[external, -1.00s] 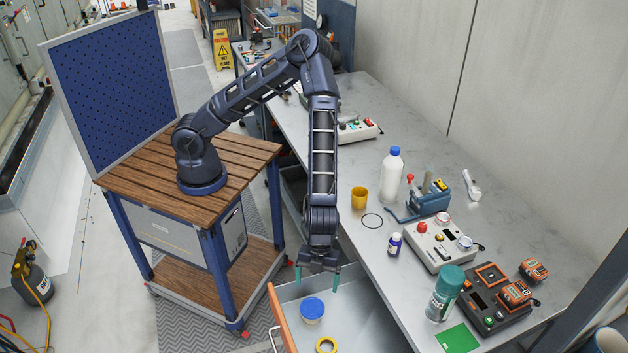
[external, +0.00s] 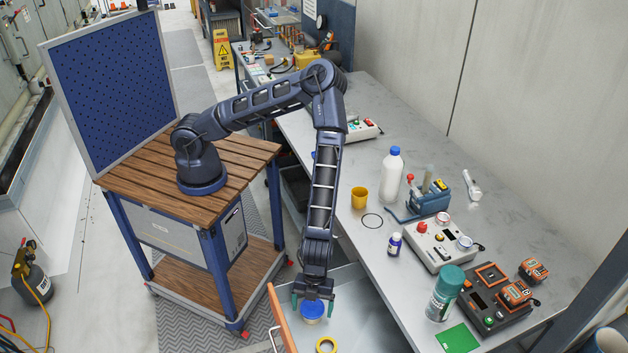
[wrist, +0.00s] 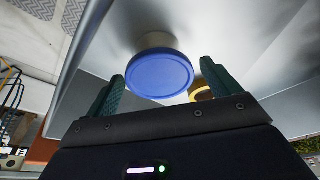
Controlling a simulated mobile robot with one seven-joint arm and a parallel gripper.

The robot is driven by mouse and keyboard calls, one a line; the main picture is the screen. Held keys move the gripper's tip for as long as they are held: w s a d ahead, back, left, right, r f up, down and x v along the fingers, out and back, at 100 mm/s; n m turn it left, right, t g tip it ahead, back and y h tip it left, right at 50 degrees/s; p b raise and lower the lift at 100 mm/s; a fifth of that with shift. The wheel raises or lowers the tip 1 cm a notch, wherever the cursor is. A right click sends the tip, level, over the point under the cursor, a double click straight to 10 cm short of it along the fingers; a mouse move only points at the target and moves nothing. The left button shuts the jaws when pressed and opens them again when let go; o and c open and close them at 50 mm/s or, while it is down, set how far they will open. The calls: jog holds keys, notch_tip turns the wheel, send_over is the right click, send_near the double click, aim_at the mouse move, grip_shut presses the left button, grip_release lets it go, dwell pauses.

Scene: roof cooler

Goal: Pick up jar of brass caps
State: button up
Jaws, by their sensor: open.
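The jar with a blue lid (external: 312,309) stands in the open drawer below the bench; no label or contents can be made out. In the wrist view its round blue lid (wrist: 159,74) lies ahead of and between the two green fingers, with the pale body partly showing behind it. My gripper (external: 313,303) is open above the jar, pointing down, with one finger on each side of the lid. The gripper also shows in the wrist view (wrist: 160,85). I cannot tell whether the fingers touch the lid.
The drawer (external: 370,318) has an orange front (external: 282,318) left of the jar. A yellow ring (external: 326,345) lies close to the jar.

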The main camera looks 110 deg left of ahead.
jog(key=shift+f, duration=0.3)
jog(key=c, duration=1.1)
jog(key=shift+o, duration=0.2)
